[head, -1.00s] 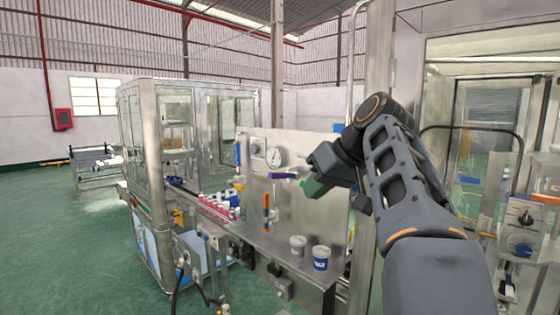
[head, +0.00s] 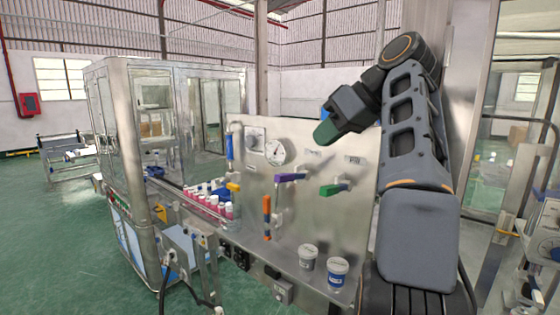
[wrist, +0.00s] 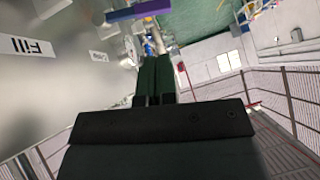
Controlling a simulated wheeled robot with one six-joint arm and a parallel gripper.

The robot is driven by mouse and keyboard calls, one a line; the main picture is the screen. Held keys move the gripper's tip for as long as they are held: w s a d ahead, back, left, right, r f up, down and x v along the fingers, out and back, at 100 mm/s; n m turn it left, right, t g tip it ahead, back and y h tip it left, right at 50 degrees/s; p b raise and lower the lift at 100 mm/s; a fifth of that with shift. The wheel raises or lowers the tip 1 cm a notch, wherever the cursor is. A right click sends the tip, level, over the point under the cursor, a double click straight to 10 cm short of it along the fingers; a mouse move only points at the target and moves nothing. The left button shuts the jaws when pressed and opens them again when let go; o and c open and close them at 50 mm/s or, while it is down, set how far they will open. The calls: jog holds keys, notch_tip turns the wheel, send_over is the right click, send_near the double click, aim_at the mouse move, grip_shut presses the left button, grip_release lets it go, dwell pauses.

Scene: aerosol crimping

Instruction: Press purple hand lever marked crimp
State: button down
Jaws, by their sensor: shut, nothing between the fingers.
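The purple hand lever (head: 291,177) sticks out sideways from the upright steel panel (head: 300,222), below a small label (head: 313,153) too small to read in the head view. In the wrist view the purple lever (wrist: 140,10) lies at the top edge, partly cut off. My gripper (head: 323,132) is above and slightly right of it in the head view, apart from it. Its dark green fingers (wrist: 155,75) are together and empty in the wrist view. A label reading "Fill" (wrist: 31,47) shows at the left there.
A green lever (head: 334,188) sits right of the purple one, an orange lever (head: 267,216) lower left. A round gauge (head: 274,151) is up left. Two cups (head: 337,275) stand on the ledge below. Several pink-bodied bottles (head: 225,208) line the conveyor at left.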

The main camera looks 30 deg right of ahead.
aim_at(293, 177)
jog(key=shift+s+a+r, duration=0.1)
jog(key=shift+a, duration=0.1)
jog(key=x, duration=1)
dwell(0.3)
jog(key=shift+a, duration=0.1)
